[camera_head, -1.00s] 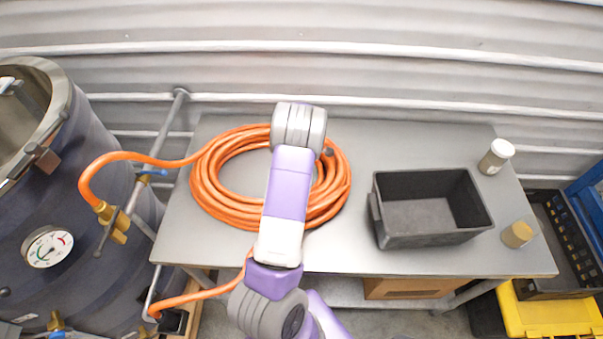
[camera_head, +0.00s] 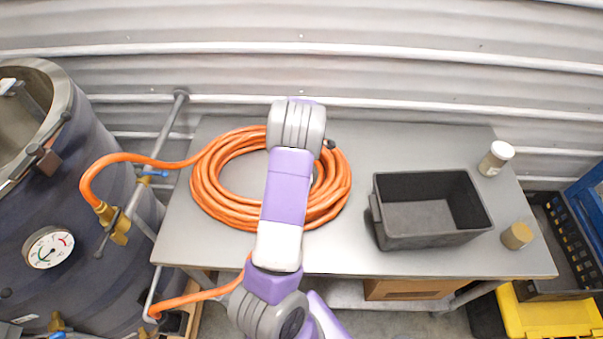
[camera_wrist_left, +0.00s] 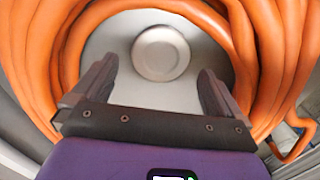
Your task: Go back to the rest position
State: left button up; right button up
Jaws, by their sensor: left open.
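My left gripper (camera_wrist_left: 158,88) is open in the left wrist view, its two dark fingers spread wide with nothing between the tips. It points down into the coil of orange hose, at a round pale lidded or disc-like thing (camera_wrist_left: 160,53) on the grey surface inside the coil. Whether the fingers are level with that thing or above it I cannot tell. In the head view my purple and white arm lies across the orange hose (camera_head: 225,205); its gripper is hidden under the wrist. My right gripper is not in view.
The grey table (camera_head: 390,150) carries an empty dark bin (camera_head: 383,235), a white-capped jar (camera_head: 495,158) and a tan-capped jar (camera_head: 517,236). A large dark tank (camera_head: 90,215) with a gauge (camera_head: 48,248) stands left, linked to the hose. A corrugated wall closes the back.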

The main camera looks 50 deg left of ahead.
pick_arm(q)
notch_tip(320, 180, up, 8)
jog(key=shift+r+p, duration=0.1)
jog(key=shift+p, duration=0.2)
